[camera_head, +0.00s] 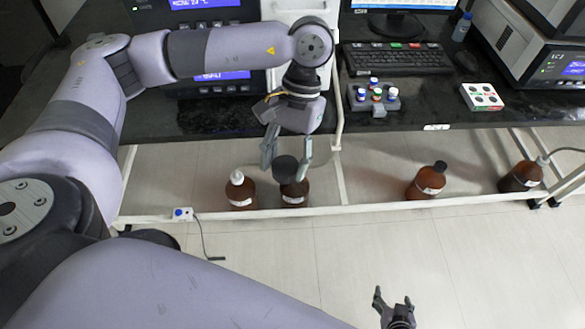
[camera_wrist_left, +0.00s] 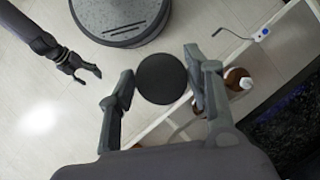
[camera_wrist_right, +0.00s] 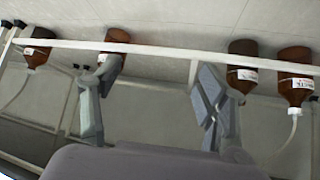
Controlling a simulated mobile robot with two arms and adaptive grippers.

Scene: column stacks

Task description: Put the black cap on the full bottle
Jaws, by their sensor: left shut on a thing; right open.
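My left gripper (camera_head: 286,163) is shut on the black cap (camera_head: 285,169), a round dark disc between its fingers. In the left wrist view the cap (camera_wrist_left: 161,79) shows face-on between both fingers. In the head view it overlaps the top of a brown bottle (camera_head: 295,196) with a white label. I cannot tell whether cap and bottle touch; the bottle's neck is hidden. How full the bottle is cannot be seen. My right gripper (camera_head: 393,304) is open and empty, low in the head view, away from the bottles.
A white-topped brown bottle (camera_head: 239,190) stands close left of that bottle. A black-capped bottle (camera_head: 427,182) and one with a tube (camera_head: 521,177) stand farther right. A white rail (camera_head: 385,207) runs in front. The dark bench (camera_head: 235,117) with instruments is behind. Floor in front is clear.

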